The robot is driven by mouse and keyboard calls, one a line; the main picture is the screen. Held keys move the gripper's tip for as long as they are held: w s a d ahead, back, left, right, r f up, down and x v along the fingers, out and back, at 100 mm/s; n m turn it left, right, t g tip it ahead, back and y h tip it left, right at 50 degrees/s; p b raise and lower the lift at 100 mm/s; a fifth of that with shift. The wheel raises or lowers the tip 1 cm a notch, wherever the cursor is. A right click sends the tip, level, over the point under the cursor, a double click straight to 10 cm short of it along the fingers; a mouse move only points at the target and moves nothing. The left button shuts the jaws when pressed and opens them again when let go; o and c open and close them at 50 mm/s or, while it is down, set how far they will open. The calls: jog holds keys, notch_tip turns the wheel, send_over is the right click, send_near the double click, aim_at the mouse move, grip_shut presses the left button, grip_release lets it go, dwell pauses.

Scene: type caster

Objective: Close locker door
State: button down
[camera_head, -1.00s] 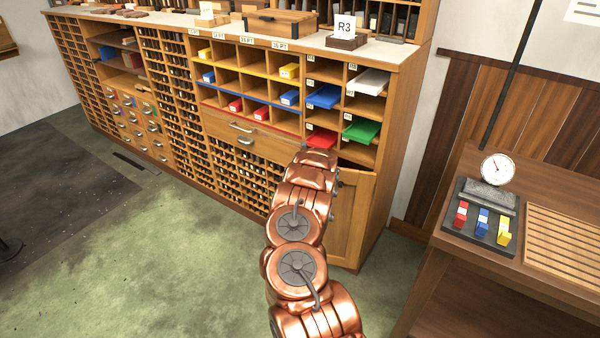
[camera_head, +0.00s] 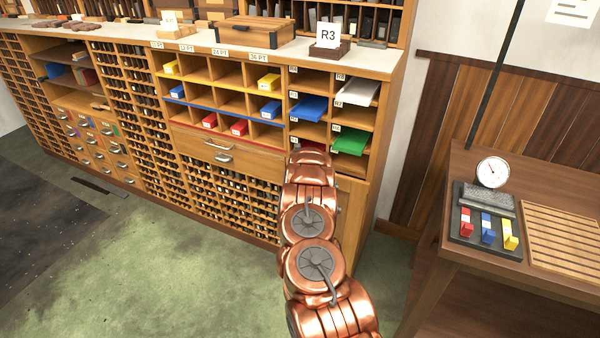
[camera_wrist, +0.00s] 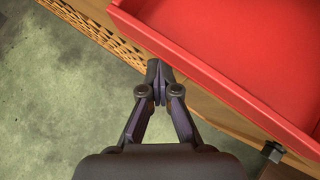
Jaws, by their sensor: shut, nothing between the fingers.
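The locker door (camera_head: 351,208) is a plain wooden panel at the lower right end of the type cabinet, below the colored trays. My arm covers its left part in the head view, so I cannot tell how far it stands ajar. My gripper (camera_wrist: 158,80) shows in the wrist view with its fingertips together and nothing between them. It is beside the cabinet front, close to the edge of a red tray (camera_wrist: 235,55). In the head view my gripper is hidden behind my arm.
A green tray (camera_head: 350,141) and a blue tray (camera_head: 308,107) stick out of the cabinet (camera_head: 388,130) above the door. A wooden bench (camera_head: 470,262) with a gauge (camera_head: 492,172) stands at the right.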

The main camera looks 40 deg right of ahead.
jog(key=shift+w+d+r, duration=0.1)
jog(key=shift+d+r, duration=0.3)
jog(key=shift+r, duration=0.05)
jog(key=shift+w+r, duration=0.2)
jog(key=shift+r, duration=0.05)
jog(key=shift+a+f+b, duration=0.15)
jog(key=shift+a+b, duration=0.05)
jog(key=shift+b, duration=0.95)
jog(key=s+a+r+b, duration=0.2)
jog(key=a+b, duration=0.1)
jog(key=a, duration=0.2)
jog(key=s+a+r+b, duration=0.3)
jog(key=a, duration=0.2)
jog(key=shift+s+a+r, duration=0.25)
jog(key=shift+a+r, duration=0.05)
jog(key=shift+a, duration=0.1)
